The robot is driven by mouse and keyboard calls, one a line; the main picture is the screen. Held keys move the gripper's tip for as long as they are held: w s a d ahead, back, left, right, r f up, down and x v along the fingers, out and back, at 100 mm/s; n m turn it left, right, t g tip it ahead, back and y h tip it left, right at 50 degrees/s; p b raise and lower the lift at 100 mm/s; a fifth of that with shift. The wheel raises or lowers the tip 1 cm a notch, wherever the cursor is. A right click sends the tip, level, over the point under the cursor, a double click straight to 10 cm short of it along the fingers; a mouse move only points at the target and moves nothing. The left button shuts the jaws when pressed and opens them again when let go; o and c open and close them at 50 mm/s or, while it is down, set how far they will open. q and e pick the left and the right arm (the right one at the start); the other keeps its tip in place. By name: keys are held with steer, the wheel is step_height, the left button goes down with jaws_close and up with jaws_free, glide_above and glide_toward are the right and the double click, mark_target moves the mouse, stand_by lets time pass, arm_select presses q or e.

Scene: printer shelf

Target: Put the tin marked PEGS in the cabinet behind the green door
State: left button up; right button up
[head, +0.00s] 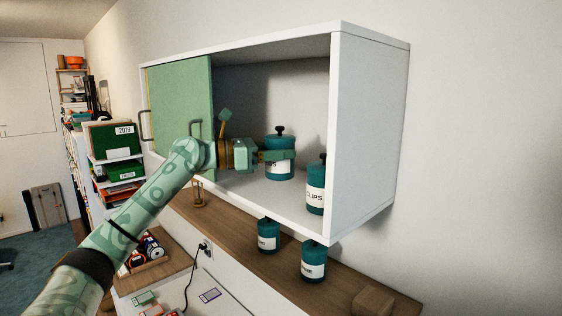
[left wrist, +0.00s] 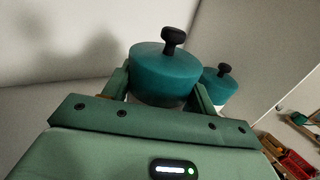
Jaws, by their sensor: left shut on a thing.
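A teal tin with a black knob (head: 279,143) is inside the open right part of the white cabinet (head: 370,130). My left gripper (head: 278,156) is shut on it, with a finger across its label, so I cannot read the word. It is upright, at or just above the cabinet floor; I cannot tell which. In the left wrist view the tin (left wrist: 160,75) sits between the two fingers. The green door (head: 181,100) covers the left part of the cabinet. My right gripper is not in view.
Another teal tin, its label ending in "LIPS" (head: 315,188), stands at the cabinet's right front, also in the left wrist view (left wrist: 219,86). Two more teal tins, (head: 268,237) and (head: 314,262), stand on the wooden shelf (head: 345,287) below.

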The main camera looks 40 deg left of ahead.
mark_target(294, 166)
arm_select(q)
steer(key=shift+w+f, duration=0.2)
steer(key=shift+f, duration=0.05)
steer(key=f, duration=0.1)
steer(key=f+p, duration=0.1)
steer(key=shift+w+d+f, duration=0.15)
steer(key=shift+w+f, duration=0.15)
steer(key=shift+f, duration=0.45)
steer(key=shift+s, duration=0.1)
steer(key=o, duration=1)
